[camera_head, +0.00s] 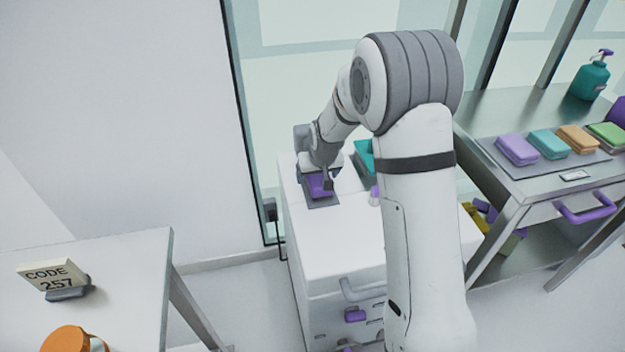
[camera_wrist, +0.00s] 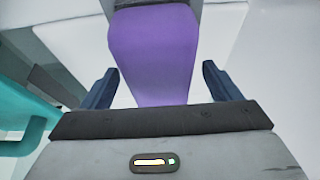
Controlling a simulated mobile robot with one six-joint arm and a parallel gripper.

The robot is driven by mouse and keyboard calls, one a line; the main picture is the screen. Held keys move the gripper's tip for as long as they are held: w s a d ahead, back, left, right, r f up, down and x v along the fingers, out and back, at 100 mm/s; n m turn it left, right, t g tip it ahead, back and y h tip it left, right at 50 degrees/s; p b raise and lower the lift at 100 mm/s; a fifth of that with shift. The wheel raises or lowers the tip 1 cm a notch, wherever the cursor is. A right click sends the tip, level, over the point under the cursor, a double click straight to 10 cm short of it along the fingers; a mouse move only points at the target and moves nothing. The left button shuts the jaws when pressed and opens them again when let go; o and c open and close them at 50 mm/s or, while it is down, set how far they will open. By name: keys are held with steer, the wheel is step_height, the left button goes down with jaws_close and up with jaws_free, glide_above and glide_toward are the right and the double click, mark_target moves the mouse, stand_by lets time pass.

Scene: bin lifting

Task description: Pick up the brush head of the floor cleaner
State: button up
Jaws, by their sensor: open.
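A purple piece (camera_head: 317,188) lies on a small grey mat on top of the white drawer cabinet; I cannot tell for sure whether it is the brush head. My gripper (camera_head: 328,182) is over it, pointing down, and hides part of it. In the wrist view the purple piece (camera_wrist: 152,45) fills the middle. My open gripper's dark blue fingers (camera_wrist: 160,84) stand on either side of it, with a visible gap at each side. The near end of the piece is hidden by my gripper body.
A teal thing (camera_head: 364,157) stands close by on the white cabinet (camera_head: 335,240), partly behind my arm. A metal cart at right holds purple, teal, orange and green blocks and a teal pump bottle (camera_head: 590,80). A table with a CODE 257 sign (camera_head: 52,274) is at left.

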steer(key=shift+f+b, duration=0.25)
steer(key=shift+b, duration=0.05)
stand_by(0.4)
steer(key=c, duration=1.5)
